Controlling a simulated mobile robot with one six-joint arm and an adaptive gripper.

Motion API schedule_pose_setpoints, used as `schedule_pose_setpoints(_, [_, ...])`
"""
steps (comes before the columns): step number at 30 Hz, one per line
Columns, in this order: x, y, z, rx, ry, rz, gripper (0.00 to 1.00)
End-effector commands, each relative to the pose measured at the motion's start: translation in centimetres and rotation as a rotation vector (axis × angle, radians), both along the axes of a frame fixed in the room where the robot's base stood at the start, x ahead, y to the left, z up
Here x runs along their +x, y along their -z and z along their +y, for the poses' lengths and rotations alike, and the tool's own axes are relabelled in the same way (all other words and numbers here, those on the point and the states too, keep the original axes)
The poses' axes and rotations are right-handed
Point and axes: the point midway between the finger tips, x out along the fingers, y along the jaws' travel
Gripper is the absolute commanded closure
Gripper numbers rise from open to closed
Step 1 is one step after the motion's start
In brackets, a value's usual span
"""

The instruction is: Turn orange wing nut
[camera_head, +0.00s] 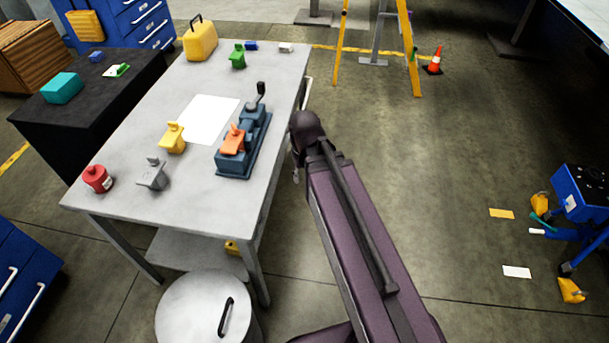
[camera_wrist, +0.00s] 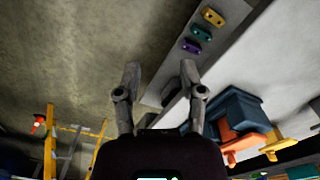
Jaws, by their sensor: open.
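The orange wing nut (camera_head: 233,140) sits on the near part of a blue jig (camera_head: 239,163) at the right side of the grey table. In the wrist view the orange wing nut (camera_wrist: 238,143) and the blue jig (camera_wrist: 236,108) are at the lower right. My gripper (camera_wrist: 160,72) is open and empty, its two fingers spread apart. It is off the table's right edge, clear of the wing nut. In the head view my arm hides most of the gripper.
A round lidded drum (camera_head: 190,310) stands in front.

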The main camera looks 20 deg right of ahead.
Motion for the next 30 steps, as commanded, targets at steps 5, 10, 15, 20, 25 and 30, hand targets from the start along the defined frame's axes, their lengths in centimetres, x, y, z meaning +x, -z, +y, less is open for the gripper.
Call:
schedule_pose_setpoints(5, [0.1, -0.1, 0.0, 0.0, -0.001, 0.0, 0.49])
schedule_pose_setpoints(10, [1.5, -1.0, 0.6, 0.0, -0.01, 0.0, 0.49])
schedule_pose_setpoints(15, [4.9, -3.2, 2.1, 0.0, -0.036, 0.0, 0.49])
schedule_pose_setpoints(20, [9.5, -6.1, 4.6, 0.0, -0.071, 0.0, 0.49])
schedule_pose_setpoints(25, [14.6, -9.2, 8.0, 0.0, -0.112, 0.0, 0.49])
schedule_pose_setpoints(30, [19.3, -12.3, 11.8, 0.0, -0.153, 0.0, 0.49])
